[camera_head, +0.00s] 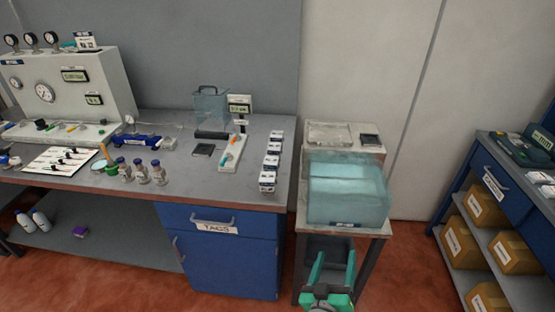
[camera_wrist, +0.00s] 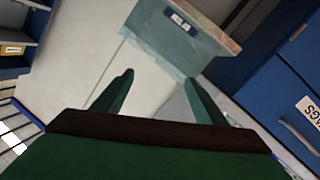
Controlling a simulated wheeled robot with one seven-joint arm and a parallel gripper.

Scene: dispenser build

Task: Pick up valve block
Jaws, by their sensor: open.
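I cannot tell for certain which thing is the valve block. Several small metal fittings with blue tops (camera_head: 141,173) stand near the front edge of the workbench (camera_head: 215,180), and a blue device (camera_head: 135,141) lies behind them. My gripper (camera_head: 334,268) is open and empty, low in front of the small stand with the water tank, well to the right of those parts. In the wrist view my gripper (camera_wrist: 158,78) shows its two green fingers apart with nothing between them.
The clear water tank (camera_head: 345,200) stands right of the bench; its labelled front shows in the wrist view (camera_wrist: 180,45). Small boxes (camera_head: 270,165) line the bench's right end. A gauge panel (camera_head: 75,85) stands back left. A blue shelf with cartons (camera_head: 515,252) is at right.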

